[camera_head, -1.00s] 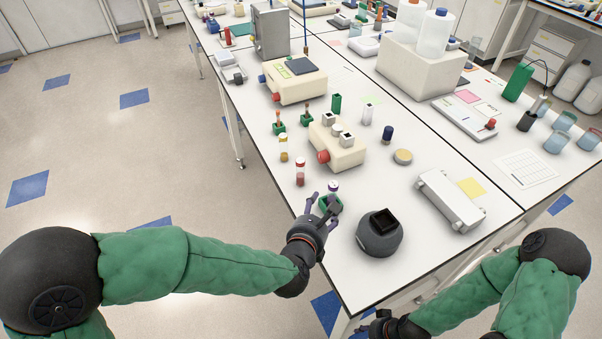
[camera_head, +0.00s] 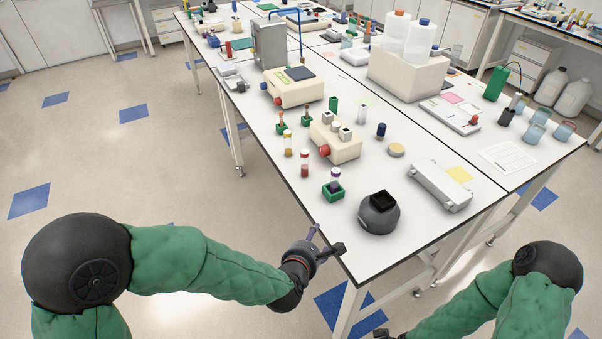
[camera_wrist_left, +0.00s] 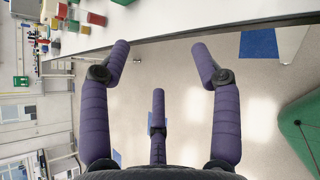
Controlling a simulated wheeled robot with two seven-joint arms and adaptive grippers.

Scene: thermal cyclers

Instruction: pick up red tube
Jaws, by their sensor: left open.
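The red tube (camera_head: 304,163) stands upright near the left edge of the bench, with a white upper part. Just in front of it, a small green holder (camera_head: 333,192) carries a tube with a purple cap (camera_head: 335,176). My left gripper (camera_head: 328,240) is open and empty at the bench's near left edge, in front of the holder and apart from the red tube. In the left wrist view its purple fingers (camera_wrist_left: 160,62) are spread over bare floor. A red object (camera_wrist_left: 97,18) shows at the upper left there. My right gripper (camera_head: 388,335) is mostly cut off at the bottom.
A dark round device (camera_head: 379,214) stands right of the green holder. A cream device with a red knob (camera_head: 336,141) and a yellow tube (camera_head: 287,143) are farther back. A white device (camera_head: 438,186) lies to the right. The bench's near corner is clear.

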